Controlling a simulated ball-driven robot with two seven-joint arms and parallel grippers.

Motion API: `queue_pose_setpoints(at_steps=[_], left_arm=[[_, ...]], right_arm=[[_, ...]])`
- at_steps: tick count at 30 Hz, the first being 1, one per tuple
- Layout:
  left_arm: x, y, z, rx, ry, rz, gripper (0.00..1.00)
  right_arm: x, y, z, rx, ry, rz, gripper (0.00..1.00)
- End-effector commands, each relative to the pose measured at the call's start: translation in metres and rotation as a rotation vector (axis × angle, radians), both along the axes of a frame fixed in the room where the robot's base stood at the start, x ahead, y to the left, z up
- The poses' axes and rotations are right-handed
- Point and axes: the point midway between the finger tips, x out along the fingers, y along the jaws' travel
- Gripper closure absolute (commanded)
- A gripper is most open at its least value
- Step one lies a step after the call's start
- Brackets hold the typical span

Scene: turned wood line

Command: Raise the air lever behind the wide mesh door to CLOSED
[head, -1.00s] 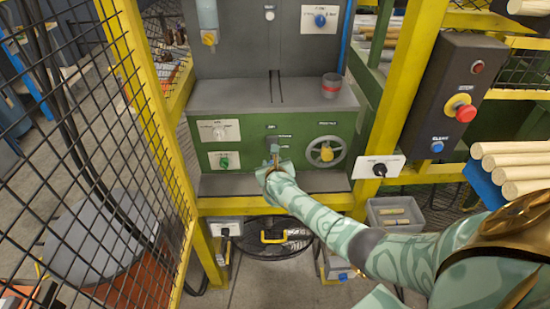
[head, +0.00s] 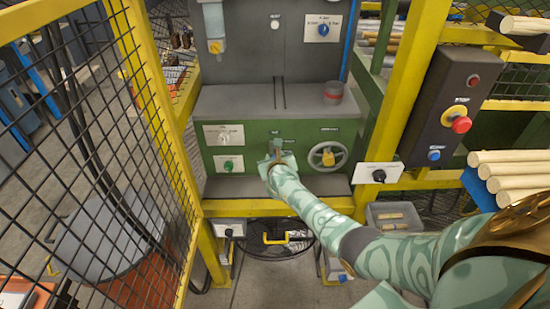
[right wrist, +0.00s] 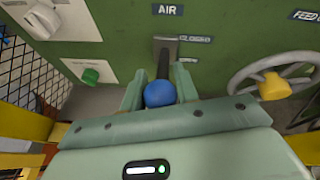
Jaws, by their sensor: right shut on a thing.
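The air lever (right wrist: 163,65) sits on the green machine front under the AIR label (right wrist: 168,10). It is a dark bar with a blue ball knob (right wrist: 160,94). My right gripper (head: 277,158) is shut on the lever, one finger on each side of the bar and knob in the right wrist view. A CLOSED label (right wrist: 195,39) is beside the lever's upper end; a smaller label below it is too small to read. The gripper hides most of the lever in the head view. The wide mesh door (head: 85,130) stands at the left. My left gripper is out of view.
A handwheel with a yellow grip (head: 328,157) is right of the lever. A green knob (head: 229,166) is to its left. Yellow posts (head: 400,85) and a control box with a red button (head: 461,124) stand close to my right arm.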

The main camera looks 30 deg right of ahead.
Motion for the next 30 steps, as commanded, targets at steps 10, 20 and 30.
queue_pose_setpoints(at_steps=[10,20,30], left_arm=[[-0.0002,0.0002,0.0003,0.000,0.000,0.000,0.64],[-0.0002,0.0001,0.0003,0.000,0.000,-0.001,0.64],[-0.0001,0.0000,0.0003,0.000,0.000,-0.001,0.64]], right_arm=[[0.0024,-0.0014,0.0050,-0.004,-0.009,0.001,1.00],[0.0024,-0.0015,0.0051,-0.004,-0.009,0.000,1.00],[0.0022,-0.0017,0.0049,-0.004,-0.008,0.000,0.50]])
